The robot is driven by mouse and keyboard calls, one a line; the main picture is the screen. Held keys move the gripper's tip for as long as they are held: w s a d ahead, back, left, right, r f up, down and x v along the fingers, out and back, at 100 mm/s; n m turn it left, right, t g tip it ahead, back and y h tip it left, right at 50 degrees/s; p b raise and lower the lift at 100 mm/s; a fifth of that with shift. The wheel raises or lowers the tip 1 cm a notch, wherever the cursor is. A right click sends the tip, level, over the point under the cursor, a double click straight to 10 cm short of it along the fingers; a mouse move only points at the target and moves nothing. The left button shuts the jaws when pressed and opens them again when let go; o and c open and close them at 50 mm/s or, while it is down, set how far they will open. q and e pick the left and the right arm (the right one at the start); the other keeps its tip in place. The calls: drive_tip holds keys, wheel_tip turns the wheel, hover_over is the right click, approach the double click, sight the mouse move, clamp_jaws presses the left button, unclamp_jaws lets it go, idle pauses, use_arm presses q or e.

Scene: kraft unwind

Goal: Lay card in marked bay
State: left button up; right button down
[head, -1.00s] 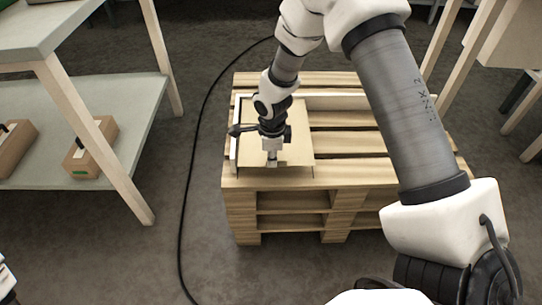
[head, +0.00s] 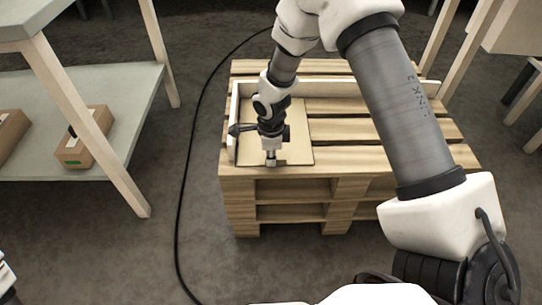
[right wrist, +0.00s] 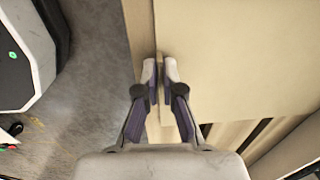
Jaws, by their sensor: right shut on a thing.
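The card (head: 293,130) is a flat tan sheet at the near left corner of the wooden pallet, lying level on or just above the slats. A thin dark outline shows along its near and right edges. My right gripper (head: 271,161) points down at the card's near edge. In the right wrist view, the fingertips of the right gripper (right wrist: 160,68) are closed on a thin upright part at the edge of the card (right wrist: 240,50). The arm hides part of the card. My left gripper is out of view.
The pallet (head: 350,160) has pale raised strips along its back and left side, beside the card. A black cable (head: 187,180) runs over the floor at left. A shelf table (head: 130,90) with cardboard boxes (head: 84,142) stands further left. The pallet's right slats are clear.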

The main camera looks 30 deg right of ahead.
drive_tip(key=shift+f, duration=0.1)
idle(0.7)
drive_tip(key=c, duration=1.2)
unclamp_jaws()
drive_tip(key=shift+c, duration=0.2)
